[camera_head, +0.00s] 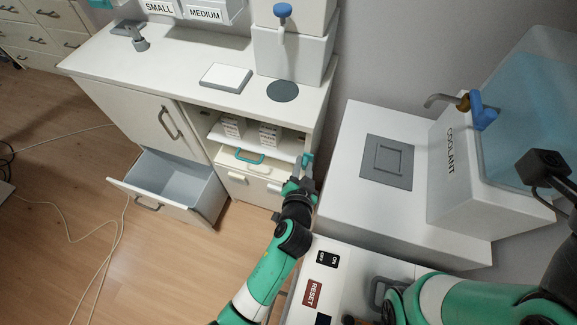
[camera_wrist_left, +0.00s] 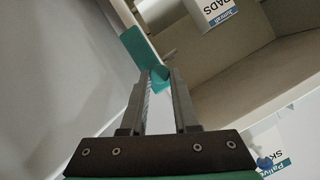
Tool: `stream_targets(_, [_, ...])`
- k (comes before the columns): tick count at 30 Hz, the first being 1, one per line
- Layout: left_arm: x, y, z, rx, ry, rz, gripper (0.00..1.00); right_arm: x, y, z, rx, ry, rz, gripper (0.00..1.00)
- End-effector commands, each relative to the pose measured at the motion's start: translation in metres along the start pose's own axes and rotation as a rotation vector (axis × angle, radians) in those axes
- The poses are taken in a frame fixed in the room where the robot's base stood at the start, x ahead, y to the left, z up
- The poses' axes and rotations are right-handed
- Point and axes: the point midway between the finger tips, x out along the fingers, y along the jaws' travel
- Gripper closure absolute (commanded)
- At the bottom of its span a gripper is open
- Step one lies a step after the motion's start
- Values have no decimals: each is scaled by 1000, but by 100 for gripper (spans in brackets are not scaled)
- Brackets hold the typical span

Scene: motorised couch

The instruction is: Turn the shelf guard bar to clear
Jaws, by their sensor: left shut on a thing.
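The shelf guard bar's teal end (camera_head: 307,160) shows at the right side of the open shelf bay under the counter. In the left wrist view a flat teal piece (camera_wrist_left: 138,47) stands against the shelf's side edge, with a rounded teal part between the fingertips. My left gripper (camera_head: 300,182) is shut on this teal part; its grey fingers also show in the left wrist view (camera_wrist_left: 160,78). The rest of the bar is hard to make out. My right arm enters at the lower right, and its gripper is not visible.
White boxes (camera_head: 270,134) stand on the shelf, above a teal handle (camera_head: 240,156). A grey drawer (camera_head: 176,182) stands open at the left. The coolant tank (camera_head: 520,120) and a white console with a RESET label (camera_head: 313,292) lie to the right. Floor at left is mostly clear.

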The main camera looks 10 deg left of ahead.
Motion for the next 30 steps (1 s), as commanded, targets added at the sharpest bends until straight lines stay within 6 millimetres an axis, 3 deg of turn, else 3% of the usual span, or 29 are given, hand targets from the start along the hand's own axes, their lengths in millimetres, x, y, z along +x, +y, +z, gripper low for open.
stream_targets(11, [0,2,-1,8,0,2,100,0,0,0,0,0,0,50])
stream_targets(12, [0,2,-1,8,-1,2,68,0,0,0,0,0,0,50])
stream_targets(17, [0,2,0,7,0,2,41,0,0,0,0,0,0,50])
stream_targets(26, [-1,2,-1,6,0,2,41,1,0,0,0,0,0,50])
stream_targets(30, [-17,1,-4,7,0,3,41,10,0,-9,0,0,0,50])
